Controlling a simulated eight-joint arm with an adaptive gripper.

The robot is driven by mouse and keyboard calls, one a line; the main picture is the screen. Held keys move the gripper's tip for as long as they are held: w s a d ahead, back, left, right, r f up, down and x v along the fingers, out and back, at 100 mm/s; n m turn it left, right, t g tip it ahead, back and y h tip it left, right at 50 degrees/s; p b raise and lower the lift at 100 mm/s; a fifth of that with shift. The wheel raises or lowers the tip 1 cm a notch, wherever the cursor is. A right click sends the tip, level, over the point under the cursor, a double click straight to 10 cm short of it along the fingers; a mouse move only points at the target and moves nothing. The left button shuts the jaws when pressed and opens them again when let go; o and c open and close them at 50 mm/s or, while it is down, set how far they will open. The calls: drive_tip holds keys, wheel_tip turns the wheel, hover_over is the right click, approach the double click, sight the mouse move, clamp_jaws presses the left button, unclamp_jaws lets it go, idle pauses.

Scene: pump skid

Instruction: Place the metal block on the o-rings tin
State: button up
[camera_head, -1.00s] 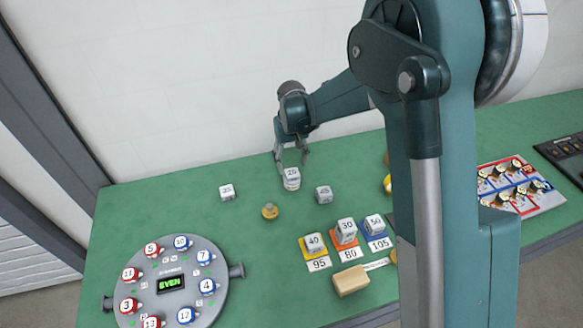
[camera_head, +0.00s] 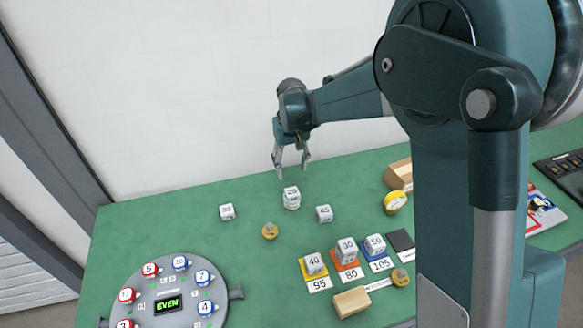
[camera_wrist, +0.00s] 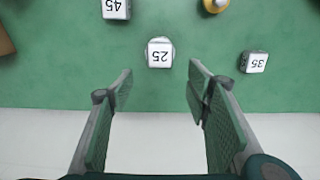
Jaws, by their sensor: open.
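A pale metal block marked 25 (camera_head: 291,192) sits upright on a low round silvery thing (camera_head: 292,206), on the green table. In the wrist view the block (camera_wrist: 159,53) is roughly centred on this round thing, whose rim shows around it. The round thing may be the o-rings tin; I cannot read any label on it. My gripper (camera_head: 292,174) is open and empty, above and behind the block. In the wrist view its two fingers (camera_wrist: 160,80) are spread wide, with the block beyond their tips and apart from them.
Blocks marked 35 (camera_head: 227,212) and 45 (camera_head: 324,213) stand either side, with a brass piece (camera_head: 270,231) in front. Numbered blocks stand on coloured cards (camera_head: 313,268) at front right. A yellow round item (camera_head: 395,202) lies right. A round dial panel (camera_head: 167,302) is front left.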

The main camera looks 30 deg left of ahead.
idle(0.6)
drive_tip(key=s+d+r+m+t, duration=0.1)
drive_tip(key=d+r, duration=0.5)
drive_tip(key=d, duration=0.5)
drive_tip(key=s+d+r+m+t+y, duration=0.1)
drive_tip(key=d+r+m, duration=0.1)
drive_tip(key=d+r, duration=0.65)
drive_tip(key=s+d+r+m+t, duration=0.1)
drive_tip(key=d+r, duration=0.3)
drive_tip(key=d, duration=0.9)
drive_tip(key=s+d+m+t, duration=0.2)
drive_tip(key=s+d, duration=0.8)
drive_tip(key=d, duration=0.3)
drive_tip(key=s+d+m+t+h, duration=0.1)
drive_tip(key=s+d+m+t, duration=0.1)
drive_tip(key=s+d, duration=0.7)
drive_tip(key=d+m, duration=0.1)
drive_tip(key=d, duration=0.4)
drive_tip(key=shift+s, duration=0.4)
